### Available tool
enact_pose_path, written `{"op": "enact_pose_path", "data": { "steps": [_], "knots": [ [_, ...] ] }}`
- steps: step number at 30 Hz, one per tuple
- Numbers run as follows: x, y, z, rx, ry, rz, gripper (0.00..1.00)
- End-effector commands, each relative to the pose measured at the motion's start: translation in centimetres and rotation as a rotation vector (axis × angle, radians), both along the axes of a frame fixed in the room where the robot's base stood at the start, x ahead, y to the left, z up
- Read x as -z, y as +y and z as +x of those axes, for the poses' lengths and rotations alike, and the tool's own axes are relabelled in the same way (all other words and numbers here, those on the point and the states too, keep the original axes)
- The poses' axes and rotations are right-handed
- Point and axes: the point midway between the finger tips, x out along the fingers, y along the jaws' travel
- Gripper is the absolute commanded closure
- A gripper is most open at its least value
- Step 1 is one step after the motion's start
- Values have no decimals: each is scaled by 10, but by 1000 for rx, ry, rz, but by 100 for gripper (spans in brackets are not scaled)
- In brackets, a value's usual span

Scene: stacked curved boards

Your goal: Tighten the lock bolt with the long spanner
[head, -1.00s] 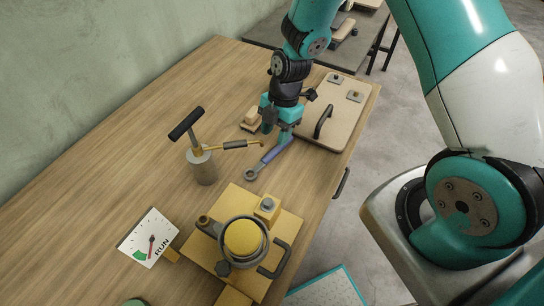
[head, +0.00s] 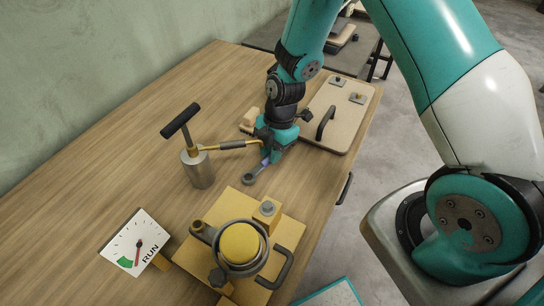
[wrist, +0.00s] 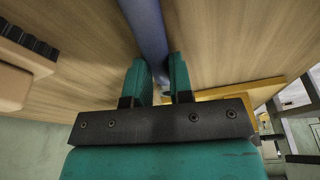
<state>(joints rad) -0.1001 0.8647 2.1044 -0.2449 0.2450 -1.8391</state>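The long spanner, with a blue handle and grey ring end (head: 250,179), lies on the bench, ring towards the yellow fixture. My gripper (head: 265,155) is down at its handle. In the wrist view the blue handle (wrist: 147,28) runs into the narrow space between my two teal fingers (wrist: 160,80); I cannot tell whether they press on it. A grey bolt head (head: 267,207), possibly the lock bolt, sits on a yellow block at the fixture's back corner. The fixture's yellow base plate (head: 291,232) carries a grey ring around a yellow dome (head: 240,243).
A metal cylinder with a black T-handle (head: 200,170) stands left of my gripper, its side rod reaching towards it. A gauge card marked RUN (head: 137,243) stands at front left. A board with a black handle (head: 345,112) lies behind right. The bench's left side is clear.

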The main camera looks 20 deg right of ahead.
Motion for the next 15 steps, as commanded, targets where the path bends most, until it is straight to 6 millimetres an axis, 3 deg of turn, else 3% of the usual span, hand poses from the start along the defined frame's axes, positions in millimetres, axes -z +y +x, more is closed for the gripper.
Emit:
{"op": "enact_pose_path", "data": {
  "steps": [15],
  "knots": [
    [-11,0,0,1,0,0,100]
  ]
}}
